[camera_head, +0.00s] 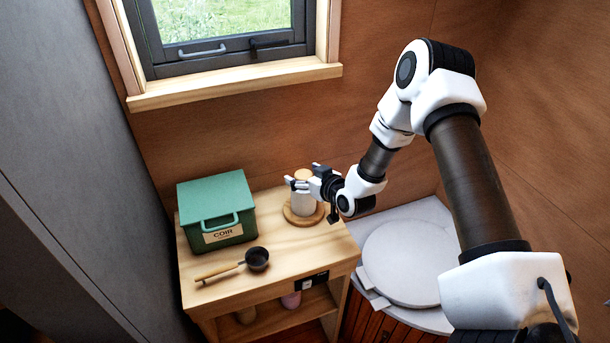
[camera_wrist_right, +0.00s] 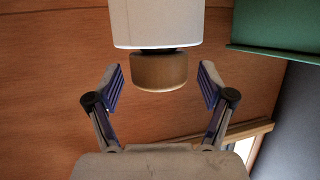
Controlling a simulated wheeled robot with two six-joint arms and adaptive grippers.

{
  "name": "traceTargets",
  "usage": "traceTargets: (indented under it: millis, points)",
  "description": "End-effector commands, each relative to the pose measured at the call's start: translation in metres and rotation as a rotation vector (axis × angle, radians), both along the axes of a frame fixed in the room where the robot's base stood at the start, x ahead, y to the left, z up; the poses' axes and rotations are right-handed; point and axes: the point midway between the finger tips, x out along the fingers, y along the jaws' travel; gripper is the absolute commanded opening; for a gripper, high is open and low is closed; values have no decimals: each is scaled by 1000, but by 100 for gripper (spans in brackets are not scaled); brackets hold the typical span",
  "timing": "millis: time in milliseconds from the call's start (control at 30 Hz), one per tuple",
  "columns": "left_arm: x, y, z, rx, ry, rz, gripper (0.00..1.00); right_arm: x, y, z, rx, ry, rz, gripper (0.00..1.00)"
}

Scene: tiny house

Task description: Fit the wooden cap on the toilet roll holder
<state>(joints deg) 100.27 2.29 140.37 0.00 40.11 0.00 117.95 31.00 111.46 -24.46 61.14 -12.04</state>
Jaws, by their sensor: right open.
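The toilet roll holder stands upright on the wooden stand, with its round wooden base (camera_head: 291,217) and a white roll (camera_head: 304,206) on it. The wooden cap (camera_head: 302,174) is at the holder's top. The right wrist view looks upside down: the white roll (camera_wrist_right: 156,22) is at the top and the cap (camera_wrist_right: 158,72) is below it, with a thin dark strip between them. My right gripper (camera_wrist_right: 160,80) is open, with one finger on each side of the cap and clear gaps. It also shows in the head view (camera_head: 303,177). My left gripper is not in view.
A green COIR box (camera_head: 215,200) stands left of the holder. A dark scoop (camera_head: 257,259) with a wooden handle lies in front. A white round lid (camera_head: 405,265) is to the right. The window sill (camera_head: 235,83) is behind. The stand's front right top is clear.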

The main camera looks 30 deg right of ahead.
Motion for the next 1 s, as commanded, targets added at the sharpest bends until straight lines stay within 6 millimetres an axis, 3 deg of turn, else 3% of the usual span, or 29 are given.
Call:
traceTargets:
  millis: [167, 500, 600, 1000]
  points:
    - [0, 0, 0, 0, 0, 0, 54, -13, -2, 5, 3, -1, -3, 81]
    - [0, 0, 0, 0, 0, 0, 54, -91, -3, 34, 9, -3, -5, 81]
    - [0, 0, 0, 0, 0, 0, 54, -104, -4, 38, 6, -1, -5, 81]
    - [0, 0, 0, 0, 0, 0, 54, -113, -2, 41, 0, 0, 0, 81]
